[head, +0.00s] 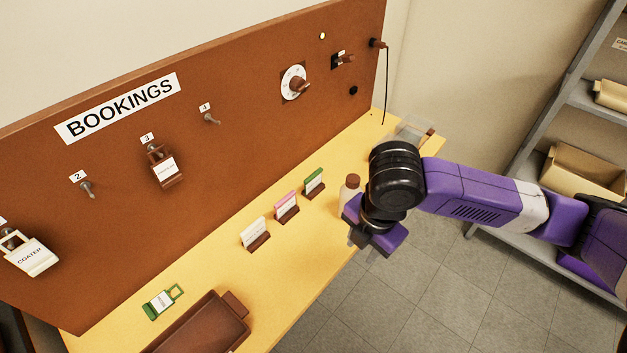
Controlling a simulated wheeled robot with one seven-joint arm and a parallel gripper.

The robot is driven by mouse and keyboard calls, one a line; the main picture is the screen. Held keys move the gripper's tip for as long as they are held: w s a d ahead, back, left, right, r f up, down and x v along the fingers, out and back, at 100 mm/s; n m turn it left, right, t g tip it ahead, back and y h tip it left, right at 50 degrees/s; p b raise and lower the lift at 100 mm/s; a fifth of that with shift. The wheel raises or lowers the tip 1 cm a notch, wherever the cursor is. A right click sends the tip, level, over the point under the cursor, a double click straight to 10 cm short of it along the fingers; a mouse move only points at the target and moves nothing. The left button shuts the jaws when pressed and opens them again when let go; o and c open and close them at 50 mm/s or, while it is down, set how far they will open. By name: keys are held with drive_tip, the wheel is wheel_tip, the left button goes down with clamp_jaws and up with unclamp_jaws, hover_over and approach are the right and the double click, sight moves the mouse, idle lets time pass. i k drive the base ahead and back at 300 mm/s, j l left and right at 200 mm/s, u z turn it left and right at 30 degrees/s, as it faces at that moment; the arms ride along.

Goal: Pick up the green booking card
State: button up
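A card with a green top edge (315,174) stands upright in a small brown holder at the back of the yellow bench. It is the rightmost of three such cards, with a pink-topped card (286,199) and a white card (254,230) to its left. My gripper (359,243) points downward near the bench's front edge, to the right of and nearer than the green card, apart from it. The gripper's fingers are mostly hidden under its purple body, so its opening cannot be made out.
A brown-capped bottle (350,190) stands between the green card and my arm. A green-framed tag (160,303) and a brown tray (205,330) lie at the bench's near left. The brown bookings board (225,80) rises behind, with pegs and hanging tags. Shelves (580,130) stand right.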

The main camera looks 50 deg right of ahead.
sight(311, 182)
drive_tip(key=i+l, duration=0.25)
drive_tip(key=i, duration=0.2)
drive_tip(key=i+l, duration=0.3)
drive_tip(key=i, duration=0.2)
